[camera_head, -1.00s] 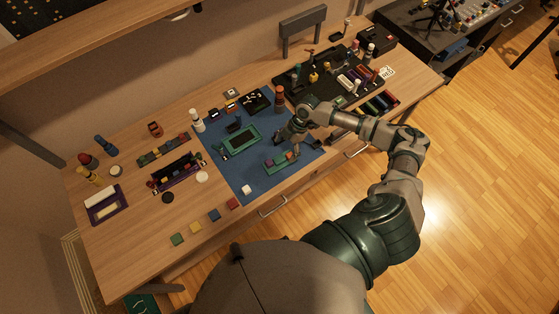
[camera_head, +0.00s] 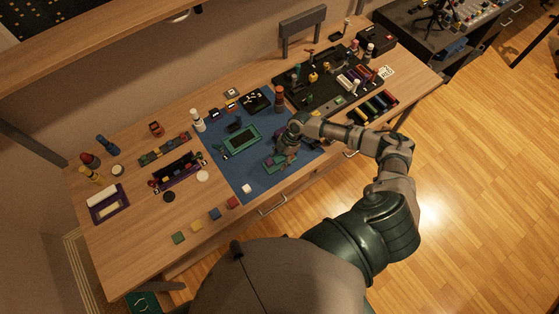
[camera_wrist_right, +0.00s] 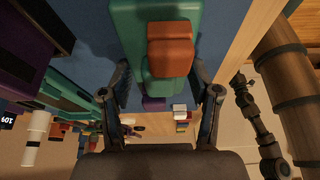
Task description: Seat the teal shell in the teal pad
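A teal piece (camera_head: 270,163) with a red-orange block on it lies on the blue mat near its front edge; I cannot tell surely whether it is the shell. A larger teal rectangle with a dark middle (camera_head: 240,139) lies to its left and may be the pad. My right gripper (camera_head: 284,154) is low over the smaller teal piece and partly hides it. In the right wrist view, the open fingers (camera_wrist_right: 163,92) straddle the teal piece and its red-orange block (camera_wrist_right: 170,47), with a visible gap on the left side. My left gripper is not in view.
The blue mat (camera_head: 222,170) has bare room at its front left. A white cube (camera_head: 246,188) and several coloured blocks lie along the table front. A red-brown bottle (camera_head: 279,97) stands behind the gripper. A black tray (camera_head: 318,87) of parts lies at back right.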

